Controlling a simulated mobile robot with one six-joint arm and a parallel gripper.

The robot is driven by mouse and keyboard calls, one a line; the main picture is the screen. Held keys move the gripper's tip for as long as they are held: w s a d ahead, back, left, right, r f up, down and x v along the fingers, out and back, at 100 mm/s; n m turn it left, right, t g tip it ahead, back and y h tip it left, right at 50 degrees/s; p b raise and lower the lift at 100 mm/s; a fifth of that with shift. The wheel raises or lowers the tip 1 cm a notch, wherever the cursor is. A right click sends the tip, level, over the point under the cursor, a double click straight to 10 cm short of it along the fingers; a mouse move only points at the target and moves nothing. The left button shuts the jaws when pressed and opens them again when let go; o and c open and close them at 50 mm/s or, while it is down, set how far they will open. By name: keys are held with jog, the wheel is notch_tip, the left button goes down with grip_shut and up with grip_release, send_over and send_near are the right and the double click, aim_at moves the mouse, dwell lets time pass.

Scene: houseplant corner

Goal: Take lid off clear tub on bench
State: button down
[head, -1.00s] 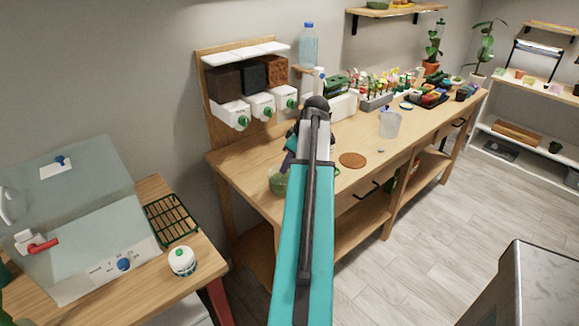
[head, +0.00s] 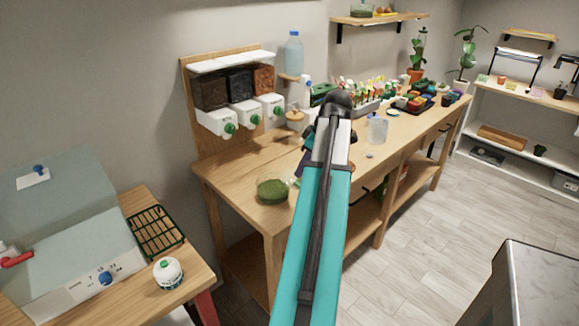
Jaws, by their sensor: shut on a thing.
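The clear tub (head: 272,191), with green stuff inside, stands on the near left end of the wooden bench (head: 232,168). Its top looks uncovered. My gripper (head: 299,168) is just right of the tub and above the bench, mostly behind my own teal arm. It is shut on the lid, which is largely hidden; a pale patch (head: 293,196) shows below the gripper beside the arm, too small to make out.
Dispensers (head: 241,115) with green knobs hang on a wooden board behind the tub. A small tan-topped object (head: 295,117) stands near them. A clear pitcher (head: 377,130) and crowded trays (head: 416,103) are farther right. A side table with a green rack (head: 155,233) is at left.

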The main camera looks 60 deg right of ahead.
jog(key=s, duration=0.6)
jog(key=shift+s+d+r+b, duration=0.2)
jog(key=shift+d+r+b, duration=0.15)
jog(key=shift+b, duration=0.1)
jog(key=w+d+r+m+h+p, duration=0.15)
jog(key=w+d+p, duration=0.35)
jog(key=w+d, duration=0.55)
jog(key=w+a+p, duration=0.3)
jog(key=w+a, duration=0.1)
jog(key=w, duration=0.5)
jog(key=w+a+f+n+y+p, duration=0.1)
jog(key=w+a+p, duration=0.2)
jog(key=w, duration=0.6)
jog(key=shift+a, duration=0.45)
